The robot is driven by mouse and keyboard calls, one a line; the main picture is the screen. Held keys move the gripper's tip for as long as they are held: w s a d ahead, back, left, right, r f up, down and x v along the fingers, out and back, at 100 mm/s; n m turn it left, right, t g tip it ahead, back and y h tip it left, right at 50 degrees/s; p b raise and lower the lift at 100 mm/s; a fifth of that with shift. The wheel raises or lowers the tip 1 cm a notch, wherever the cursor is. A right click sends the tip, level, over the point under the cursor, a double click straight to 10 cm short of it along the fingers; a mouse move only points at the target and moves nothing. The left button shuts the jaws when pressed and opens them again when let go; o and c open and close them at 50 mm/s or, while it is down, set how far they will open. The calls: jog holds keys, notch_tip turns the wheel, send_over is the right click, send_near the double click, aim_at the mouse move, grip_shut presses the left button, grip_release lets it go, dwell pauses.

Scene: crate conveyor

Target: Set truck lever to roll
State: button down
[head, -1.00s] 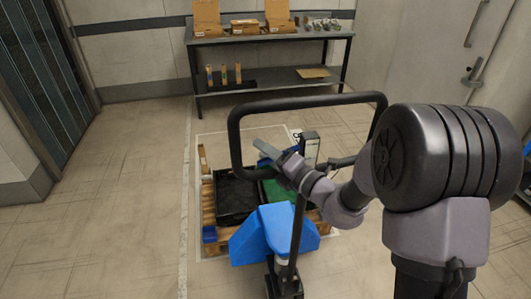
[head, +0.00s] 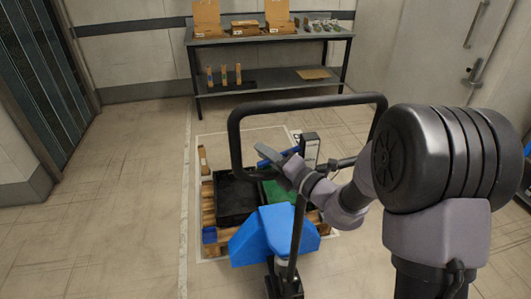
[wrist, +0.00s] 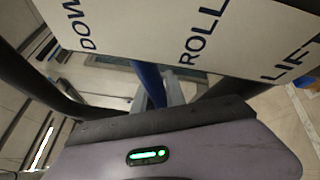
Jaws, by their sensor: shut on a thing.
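The pallet truck's lever is blue (head: 268,153) and sits by the upright post under the black loop handle (head: 235,135). My gripper (head: 287,157) is at it and is shut on it. In the wrist view, the lever (wrist: 150,82) runs up between my fingers, below a pale label plate (wrist: 150,25) reading DOWN, ROLL and LIFT. The lever's visible part lies between the DOWN and ROLL words, closer to ROLL. Its upper end is hidden behind the plate, so its exact setting cannot be told.
The blue truck body (head: 270,235) stands at a wooden pallet (head: 207,200) bearing a black crate (head: 238,200) and a green one (head: 283,195). A workbench (head: 270,35) with cardboard boxes stands at the back. Floor to the left is clear.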

jog(key=shift+r, duration=0.1)
dwell(0.7)
jog(key=r+m+p, duration=0.1)
jog(key=m+p, duration=0.1)
jog(key=r+m+t+y+p, duration=0.1)
jog(key=r+p, duration=0.1)
jog(key=shift+a+r+m+t, duration=0.2)
jog(key=shift+m+t, duration=0.1)
jog(key=shift+m, duration=0.1)
jog(key=c, duration=1.4)
grip_release()
jog(key=shift+f, duration=0.1)
jog(key=shift+o, duration=0.2)
jog(key=shift+s, duration=0.1)
jog(key=v, duration=1.7)
jog(key=shift+d+p, duration=0.15)
jog(key=shift+p, duration=0.25)
